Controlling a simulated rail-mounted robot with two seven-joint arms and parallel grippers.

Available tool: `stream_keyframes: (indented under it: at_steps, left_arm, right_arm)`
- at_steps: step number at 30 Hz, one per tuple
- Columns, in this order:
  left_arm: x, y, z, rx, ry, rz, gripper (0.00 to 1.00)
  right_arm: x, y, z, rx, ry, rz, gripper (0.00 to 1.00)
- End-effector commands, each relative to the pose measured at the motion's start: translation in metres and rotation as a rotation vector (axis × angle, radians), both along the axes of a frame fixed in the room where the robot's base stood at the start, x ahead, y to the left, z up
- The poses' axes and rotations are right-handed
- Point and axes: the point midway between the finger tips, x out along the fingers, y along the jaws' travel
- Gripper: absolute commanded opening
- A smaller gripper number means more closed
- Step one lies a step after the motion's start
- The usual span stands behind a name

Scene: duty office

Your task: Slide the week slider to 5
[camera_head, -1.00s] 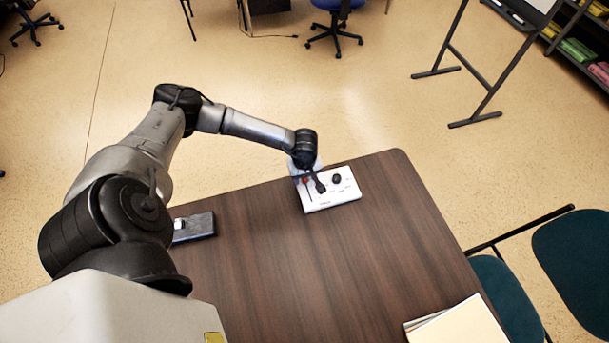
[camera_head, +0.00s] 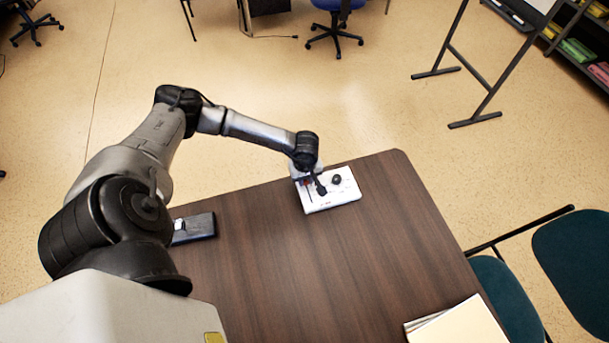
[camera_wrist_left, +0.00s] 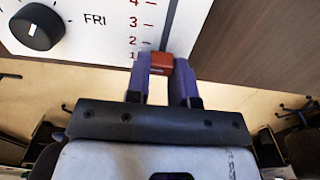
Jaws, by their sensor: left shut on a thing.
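The white control panel (camera_head: 345,192) lies near the far edge of the brown table. In the left wrist view the panel (camera_wrist_left: 88,45) shows a black dial (camera_wrist_left: 37,26) beside the letters FRI and a dark slot (camera_wrist_left: 171,22) with red numbers 1 to 4 in view. The red slider knob (camera_wrist_left: 159,64) sits at the slot's low end, about level with the 1. My left gripper (camera_head: 308,182) reaches down over the panel's left part. In the left wrist view its fingers (camera_wrist_left: 162,66) are shut on the red knob, one on each side. My right gripper is not in view.
A dark box-like device (camera_head: 194,229) lies on the table (camera_head: 300,270) left of the panel. A stack of papers (camera_head: 458,322) lies at the front right. The middle of the table is clear. Green chairs (camera_head: 575,258) stand at the right.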

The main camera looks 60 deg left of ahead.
Motion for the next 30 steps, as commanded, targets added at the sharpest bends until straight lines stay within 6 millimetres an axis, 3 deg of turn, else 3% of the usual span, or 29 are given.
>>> stream_keyframes:
  at_steps: [3, 9, 20, 21, 28, 30]
  left_arm:
    - [-0.005, -0.029, 0.002, -0.006, 0.0, -0.008, 0.0]
    - [-0.01, -0.06, 0.001, -0.004, 0.0, -0.005, 0.0]
    - [-0.011, -0.064, 0.0, -0.002, -0.002, -0.003, 0.0]
    - [-0.011, -0.064, 0.0, -0.002, -0.002, -0.003, 0.26]
    - [-0.011, -0.064, 0.0, -0.002, -0.001, -0.003, 0.48]
    - [-0.011, -0.064, 0.0, -0.002, -0.001, -0.003, 0.49]
  right_arm:
    - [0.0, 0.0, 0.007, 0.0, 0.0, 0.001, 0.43]
    - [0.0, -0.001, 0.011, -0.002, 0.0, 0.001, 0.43]
    - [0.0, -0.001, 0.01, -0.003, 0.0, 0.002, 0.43]
    - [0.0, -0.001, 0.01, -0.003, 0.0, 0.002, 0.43]
    - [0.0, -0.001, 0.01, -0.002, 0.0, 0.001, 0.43]
    - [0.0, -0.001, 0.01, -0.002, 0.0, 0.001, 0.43]
